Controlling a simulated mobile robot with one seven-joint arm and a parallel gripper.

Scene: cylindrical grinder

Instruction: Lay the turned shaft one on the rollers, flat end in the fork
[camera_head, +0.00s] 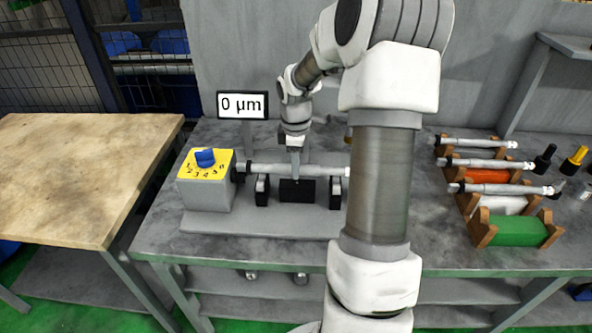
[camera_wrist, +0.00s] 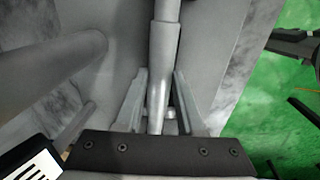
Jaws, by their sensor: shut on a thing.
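My gripper (camera_head: 296,172) points down over the grinder and is shut on a grey stepped turned shaft (camera_head: 315,171). The shaft lies level, left to right, above the dark roller supports (camera_head: 262,188). Whether it touches the rollers cannot be told. Its left end is close to the dark fork (camera_head: 239,171) on the headstock (camera_head: 207,190); whether it sits in the fork is unclear. My arm hides the space beyond its right end. In the wrist view the shaft (camera_wrist: 163,60) runs between the two fingers of my gripper (camera_wrist: 160,98).
A yellow dial panel with a blue knob (camera_head: 205,157) tops the headstock. A display (camera_head: 242,105) behind reads 0 µm. A bare wooden table (camera_head: 80,170) stands left.

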